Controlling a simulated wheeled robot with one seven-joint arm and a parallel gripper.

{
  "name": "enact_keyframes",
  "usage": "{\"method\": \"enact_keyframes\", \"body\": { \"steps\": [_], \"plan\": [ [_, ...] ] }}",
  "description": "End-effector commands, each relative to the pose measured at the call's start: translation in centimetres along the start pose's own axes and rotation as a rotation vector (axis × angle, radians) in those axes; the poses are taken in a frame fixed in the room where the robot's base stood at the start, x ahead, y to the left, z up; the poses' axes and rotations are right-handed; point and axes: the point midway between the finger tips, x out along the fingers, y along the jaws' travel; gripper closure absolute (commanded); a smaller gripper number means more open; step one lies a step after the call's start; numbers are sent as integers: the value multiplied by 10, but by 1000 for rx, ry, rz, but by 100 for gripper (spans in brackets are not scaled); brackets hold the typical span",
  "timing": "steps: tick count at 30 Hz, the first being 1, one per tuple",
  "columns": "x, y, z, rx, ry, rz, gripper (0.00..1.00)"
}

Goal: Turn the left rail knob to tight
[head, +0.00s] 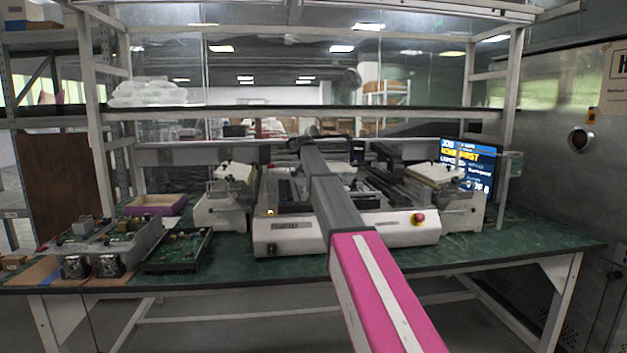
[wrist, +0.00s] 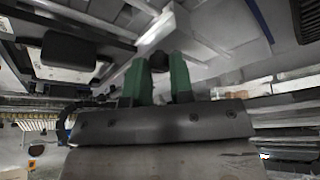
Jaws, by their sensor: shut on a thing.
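In the wrist view my gripper (wrist: 160,66) has two green fingers closed around a small dark round knob (wrist: 158,61). The fingers hide the knob's sides, and no tight mark or pointer can be read. Pale metal rails (wrist: 190,42) of the machine run just beyond it. In the head view my arm reaches over the middle of the white machine (head: 285,236) on the green bench, with my gripper (head: 302,145) at its far end, small and dark. The knob cannot be made out there.
A red stop button (head: 417,218) sits on the machine's front right. A screen (head: 468,165) stands behind at right. A purple tray (head: 156,204), a circuit board (head: 178,250) and an open electronics chassis (head: 100,247) lie on the green bench (head: 520,245) at left. A shelf (head: 300,112) spans above.

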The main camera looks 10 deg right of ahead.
Motion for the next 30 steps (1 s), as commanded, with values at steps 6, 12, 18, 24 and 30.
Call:
{"method": "enact_keyframes", "body": {
  "steps": [6,12,18,24,30],
  "plan": [
    [0,-3,-1,187,0,78,100],
    [0,-4,-2,339,-1,140,100],
    [1,-4,-2,452,-1,187,100],
    [1,-4,-1,519,-2,215,100],
    [1,-4,-1,548,-2,226,100]
  ]
}}
